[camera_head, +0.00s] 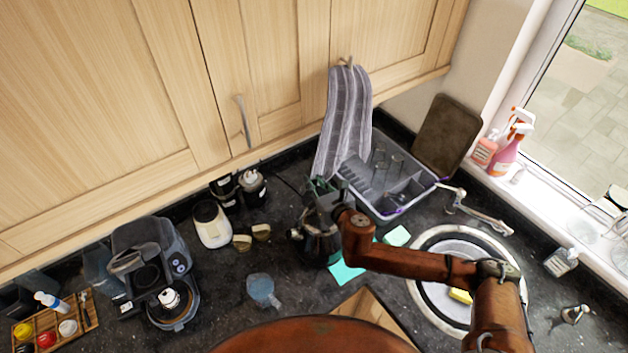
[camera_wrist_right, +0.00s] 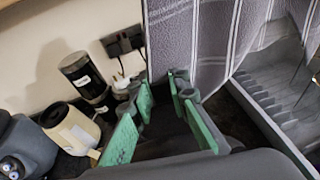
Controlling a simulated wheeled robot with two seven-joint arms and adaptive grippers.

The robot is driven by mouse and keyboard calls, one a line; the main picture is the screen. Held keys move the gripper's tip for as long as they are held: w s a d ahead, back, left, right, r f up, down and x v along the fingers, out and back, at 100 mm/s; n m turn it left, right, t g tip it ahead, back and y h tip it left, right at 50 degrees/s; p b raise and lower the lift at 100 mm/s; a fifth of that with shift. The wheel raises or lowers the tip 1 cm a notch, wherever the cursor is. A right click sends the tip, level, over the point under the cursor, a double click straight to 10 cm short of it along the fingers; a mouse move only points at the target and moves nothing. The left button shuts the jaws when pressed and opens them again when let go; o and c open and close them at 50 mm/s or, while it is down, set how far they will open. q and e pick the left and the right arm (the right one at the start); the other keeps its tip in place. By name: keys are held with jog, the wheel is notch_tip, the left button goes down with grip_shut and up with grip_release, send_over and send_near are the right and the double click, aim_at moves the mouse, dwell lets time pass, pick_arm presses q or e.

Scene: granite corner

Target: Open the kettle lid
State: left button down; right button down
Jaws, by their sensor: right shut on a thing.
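The kettle (camera_head: 317,246) stands on the dark granite counter, left of the sink. It has a dark, shiny body, partly covered by my right arm and gripper. My right gripper (camera_head: 323,193) is at the top of the kettle. In the right wrist view its green-padded fingers (camera_wrist_right: 163,118) stand on either side of a dark part and are shut on it. Whether that part is the lid or the handle I cannot tell. The lid's outline is hidden. My left gripper is not in view.
A striped towel (camera_head: 343,115) hangs just behind the gripper. A grey dish rack (camera_head: 419,173) stands behind right of the kettle. The sink (camera_head: 425,301) is to the right.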

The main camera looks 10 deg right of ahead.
dwell(0.8)
jog(key=c, duration=1.8)
grip_release()
jog(key=v, duration=1.2)
